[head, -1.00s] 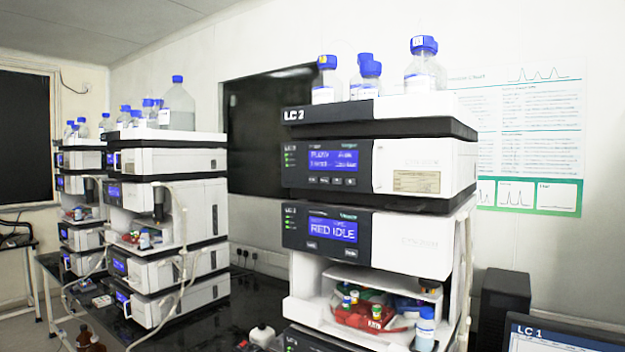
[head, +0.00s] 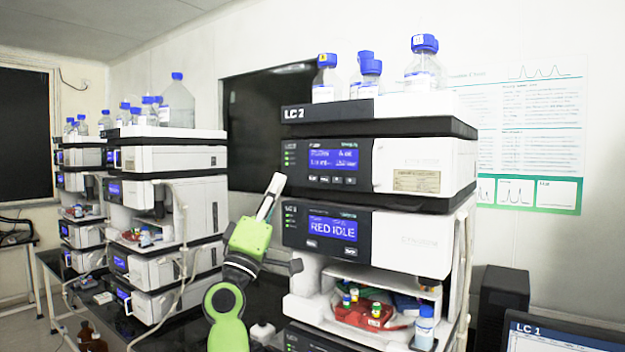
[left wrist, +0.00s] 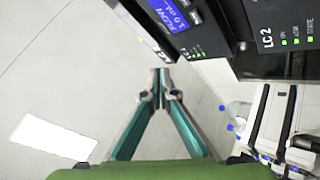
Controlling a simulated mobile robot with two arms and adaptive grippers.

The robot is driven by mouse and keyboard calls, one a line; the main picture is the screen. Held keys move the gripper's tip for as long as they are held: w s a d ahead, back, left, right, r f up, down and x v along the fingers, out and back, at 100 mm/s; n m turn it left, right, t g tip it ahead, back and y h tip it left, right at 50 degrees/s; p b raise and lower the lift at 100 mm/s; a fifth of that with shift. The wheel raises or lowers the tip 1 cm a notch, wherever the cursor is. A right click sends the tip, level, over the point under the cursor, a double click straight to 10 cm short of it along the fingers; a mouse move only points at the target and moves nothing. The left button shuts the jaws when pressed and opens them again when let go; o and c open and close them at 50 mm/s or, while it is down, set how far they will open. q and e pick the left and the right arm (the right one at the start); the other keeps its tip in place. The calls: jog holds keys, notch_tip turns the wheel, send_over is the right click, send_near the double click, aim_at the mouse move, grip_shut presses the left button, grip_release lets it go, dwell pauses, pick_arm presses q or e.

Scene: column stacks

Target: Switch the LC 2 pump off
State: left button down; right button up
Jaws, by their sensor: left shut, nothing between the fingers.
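The LC 2 stack stands right of centre in the head view, with the LC 2 label on its top tray (head: 330,114). Below the tray is the pump module (head: 325,166), with a lit blue display, green lights at its left and a row of small buttons under the display. My left gripper (head: 276,182) is shut and empty, pointing up just left of the pump's front panel, apart from it. In the left wrist view the shut fingertips (left wrist: 162,78) are below the pump's display and buttons (left wrist: 190,50). My right gripper is not in view.
Blue-capped bottles (head: 424,65) stand on top. More stacks (head: 175,160) stand at left. An LC 1 monitor (head: 560,335) is at lower right.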

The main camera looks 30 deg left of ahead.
aim_at(313, 178)
pick_arm(q)
jog(key=shift+w, duration=0.1)
jog(key=w+b, duration=0.1)
jog(key=w, duration=0.2)
jog(key=w+b, duration=0.4)
jog(key=w, duration=0.1)
jog(key=shift+w+d, duration=0.35)
dwell(1.2)
jog(key=shift+w+f+b, duration=0.15)
jog(key=shift+w+b, duration=0.05)
jog(key=shift+b, duration=0.45)
jog(key=shift+w, duration=0.25)
